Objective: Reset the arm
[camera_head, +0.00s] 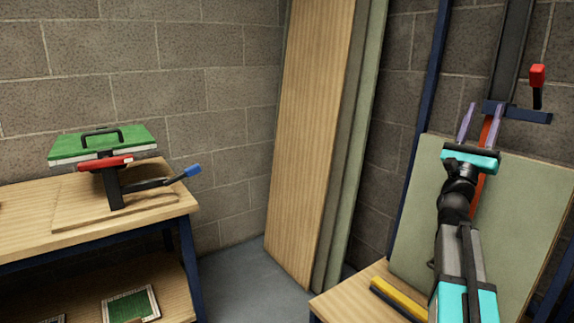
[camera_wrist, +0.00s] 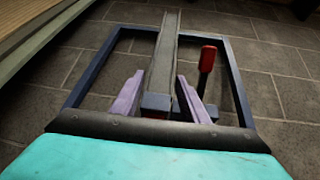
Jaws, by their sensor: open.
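My gripper (camera_head: 480,123) is raised at the right of the head view, with its two purple fingers pointing up. In the wrist view my gripper (camera_wrist: 160,98) shows its fingers spread apart with nothing held between them. Beyond the fingers is a dark upright bar (camera_head: 510,50) with a blue crosspiece (camera_head: 526,113) and a red-handled lever (camera_head: 537,76). The lever also shows in the wrist view (camera_wrist: 207,60), right of the fingers. I cannot tell whether the fingers touch the crosspiece.
A green board (camera_head: 420,190) leans behind my arm above a wooden bench (camera_head: 345,303). Tall panels (camera_head: 310,130) lean on the block wall. At left, a workbench (camera_head: 30,225) carries a green handled block (camera_head: 65,148) on a stand with a blue-tipped lever (camera_head: 192,170). Floor (camera_head: 240,270) shows between the benches.

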